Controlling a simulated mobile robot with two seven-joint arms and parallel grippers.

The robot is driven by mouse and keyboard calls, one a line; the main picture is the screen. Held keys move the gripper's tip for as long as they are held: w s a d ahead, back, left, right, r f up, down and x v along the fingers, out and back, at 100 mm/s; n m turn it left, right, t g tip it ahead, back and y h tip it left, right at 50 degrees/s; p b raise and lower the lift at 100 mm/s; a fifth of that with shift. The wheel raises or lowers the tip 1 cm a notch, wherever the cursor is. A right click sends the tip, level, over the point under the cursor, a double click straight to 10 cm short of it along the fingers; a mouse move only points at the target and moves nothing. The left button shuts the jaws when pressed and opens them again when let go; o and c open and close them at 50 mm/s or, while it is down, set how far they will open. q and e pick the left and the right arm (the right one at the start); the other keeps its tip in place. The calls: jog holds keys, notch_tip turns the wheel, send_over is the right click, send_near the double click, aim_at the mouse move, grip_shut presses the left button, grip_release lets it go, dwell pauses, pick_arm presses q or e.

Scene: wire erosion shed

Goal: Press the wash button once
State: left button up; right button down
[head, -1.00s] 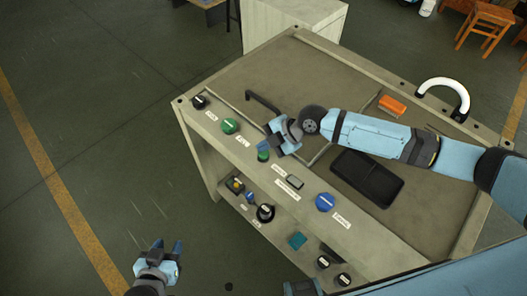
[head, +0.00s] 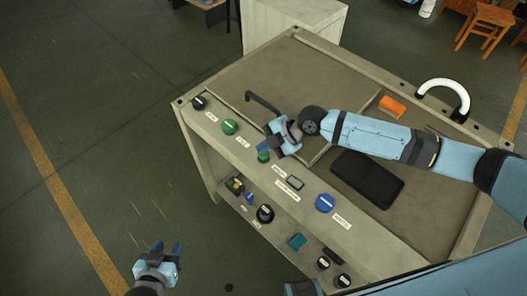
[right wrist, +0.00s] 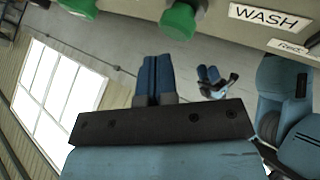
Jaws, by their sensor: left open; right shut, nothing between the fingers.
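The wash button is a green round button (head: 263,156) on the front strip of the bench top. It also shows in the right wrist view (right wrist: 180,20), beside a white label (right wrist: 268,18) reading WASH. My right gripper (head: 266,145) is shut and empty, its blue fingers right by this button and partly covering it in the head view. In the right wrist view the shut fingertips (right wrist: 154,60) appear below and left of the button, with a small gap in the picture; contact is not visible. My left gripper (head: 168,248) is open and empty, low over the floor left of the bench.
A dark tray (head: 367,180) and an orange block (head: 392,106) lie on top. A lower shelf holds several small items.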

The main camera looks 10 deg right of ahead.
dwell(0.4)
jog(key=shift+f+b, duration=0.45)
jog(key=shift+b, duration=0.1)
jog(key=shift+f, duration=0.15)
dwell(0.5)
jog(key=shift+f+b, duration=0.4)
jog(key=shift+b, duration=0.1)
jog(key=shift+r, duration=0.1)
dwell(0.4)
jog(key=shift+r+p, duration=0.5)
jog(key=shift+r, duration=0.35)
